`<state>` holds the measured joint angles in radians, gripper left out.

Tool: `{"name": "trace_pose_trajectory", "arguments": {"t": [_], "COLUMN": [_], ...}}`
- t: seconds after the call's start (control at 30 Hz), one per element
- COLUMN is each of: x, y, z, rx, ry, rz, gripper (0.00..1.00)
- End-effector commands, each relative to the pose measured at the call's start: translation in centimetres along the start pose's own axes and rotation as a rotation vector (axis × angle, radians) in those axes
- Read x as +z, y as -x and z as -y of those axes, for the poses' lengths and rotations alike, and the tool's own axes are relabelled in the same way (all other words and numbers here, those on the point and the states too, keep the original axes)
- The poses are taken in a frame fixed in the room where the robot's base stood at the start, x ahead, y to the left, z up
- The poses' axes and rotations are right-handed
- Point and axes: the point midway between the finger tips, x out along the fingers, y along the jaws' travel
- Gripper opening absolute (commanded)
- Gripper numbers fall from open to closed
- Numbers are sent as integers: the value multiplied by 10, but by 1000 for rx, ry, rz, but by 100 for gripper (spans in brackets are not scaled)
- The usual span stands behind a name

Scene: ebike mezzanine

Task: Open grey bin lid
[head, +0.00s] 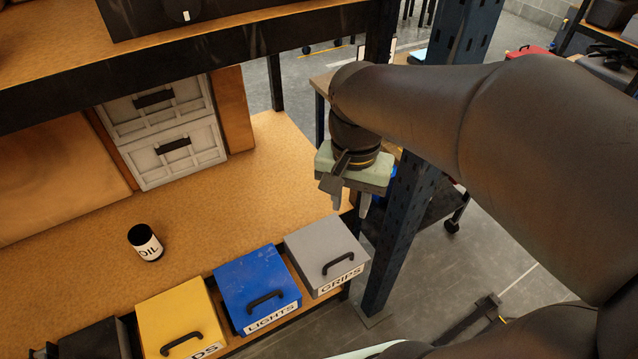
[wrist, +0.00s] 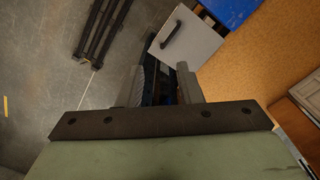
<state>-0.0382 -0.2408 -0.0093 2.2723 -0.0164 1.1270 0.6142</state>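The grey bin (head: 318,250), labelled GRIPS, stands at the right end of a row of bins, with its lid down and a black handle (head: 338,262) near the front edge. In the wrist view the grey lid (wrist: 200,45) shows at the top centre, with its handle (wrist: 171,34) toward the left. My gripper (head: 350,202) hangs above and behind the bin, near the blue upright, apart from the lid. In the wrist view my gripper (wrist: 161,78) is open, with a gap between its two fingers and nothing held.
The blue LIGHTS bin (head: 254,281) stands beside the grey bin, then a yellow bin (head: 178,312) and a black bin. A black OIL container (head: 146,242) stands on the wooden shelf. A blue post (head: 397,230) rises close right of my gripper. A shelf edge (head: 250,37) lies above.

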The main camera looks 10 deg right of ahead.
Motion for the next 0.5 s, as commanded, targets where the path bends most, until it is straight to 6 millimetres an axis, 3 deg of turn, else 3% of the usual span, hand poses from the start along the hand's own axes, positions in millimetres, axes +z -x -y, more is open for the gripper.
{"name": "trace_pose_trajectory", "arguments": {"t": [0.03, 0.23, 0.5], "x": [-8, -43, -60], "y": [-23, -70, -88], "z": [8, 38, 54], "rx": [17, 105, 168], "ry": [-71, -453, -693], "rz": [16, 61, 69], "gripper": [33, 33, 33]}}
